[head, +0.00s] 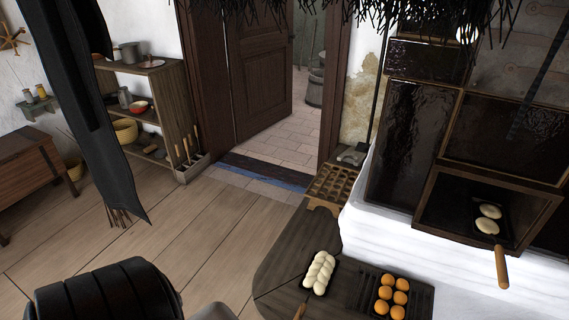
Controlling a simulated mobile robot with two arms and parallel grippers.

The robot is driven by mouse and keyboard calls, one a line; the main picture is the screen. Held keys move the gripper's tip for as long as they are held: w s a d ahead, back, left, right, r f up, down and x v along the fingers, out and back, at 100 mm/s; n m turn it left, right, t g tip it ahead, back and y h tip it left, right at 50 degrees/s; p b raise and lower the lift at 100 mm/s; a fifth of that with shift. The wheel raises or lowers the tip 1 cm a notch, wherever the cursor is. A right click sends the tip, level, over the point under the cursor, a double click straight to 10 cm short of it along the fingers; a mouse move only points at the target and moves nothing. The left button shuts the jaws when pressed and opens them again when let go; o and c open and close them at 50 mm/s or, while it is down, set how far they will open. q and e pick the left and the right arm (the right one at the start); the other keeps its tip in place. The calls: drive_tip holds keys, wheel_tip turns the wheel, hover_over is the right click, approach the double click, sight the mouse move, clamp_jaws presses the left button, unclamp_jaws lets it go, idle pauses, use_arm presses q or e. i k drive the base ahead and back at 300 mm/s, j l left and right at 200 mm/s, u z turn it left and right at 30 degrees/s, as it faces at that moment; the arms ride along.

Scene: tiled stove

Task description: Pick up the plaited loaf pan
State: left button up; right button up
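The plaited loaf (319,273) is pale and braided. It lies on a dark pan whose wooden handle (300,312) points toward the bottom edge of the head view. The pan rests on the dark wooden table (285,262), left of a pan of orange buns (390,296). Neither of my grippers shows in the head view. A dark rounded part of my body (105,293) fills the bottom left.
Right of the table stands the tiled stove (405,140) with a white ledge (375,225). Its opening holds a pan with two pale buns (488,219) and a wooden handle (501,267). A wooden holed tray (330,185) sits behind the table. The floor (190,235) to the left is clear.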

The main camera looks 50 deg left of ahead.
sight(318, 279)
drive_tip(key=u, duration=1.15)
